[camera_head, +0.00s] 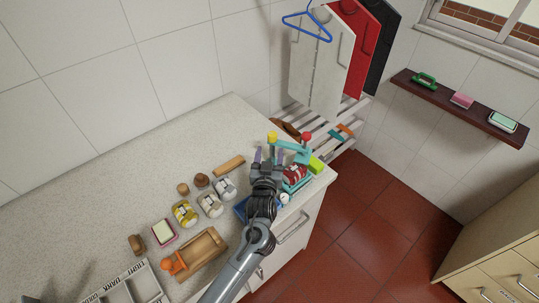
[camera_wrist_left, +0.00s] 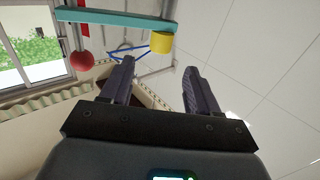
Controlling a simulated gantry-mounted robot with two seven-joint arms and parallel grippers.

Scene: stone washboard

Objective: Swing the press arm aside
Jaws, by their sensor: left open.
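The press arm (camera_head: 290,146) is a teal bar at the counter's right end. A yellow knob (camera_head: 272,136) is at its left end and a red ball (camera_head: 307,136) at its right. In the left wrist view the teal bar (camera_wrist_left: 115,18) crosses the top left, with the yellow knob (camera_wrist_left: 161,42) and red ball (camera_wrist_left: 82,60) below it. My left gripper (camera_head: 269,155) is open, just in front of the knob. Its fingers (camera_wrist_left: 158,68) show apart with nothing between them; the knob appears beyond the gap, apparently untouched. My right gripper is out of view.
Garments hang behind. The counter's front edge is close to my arm.

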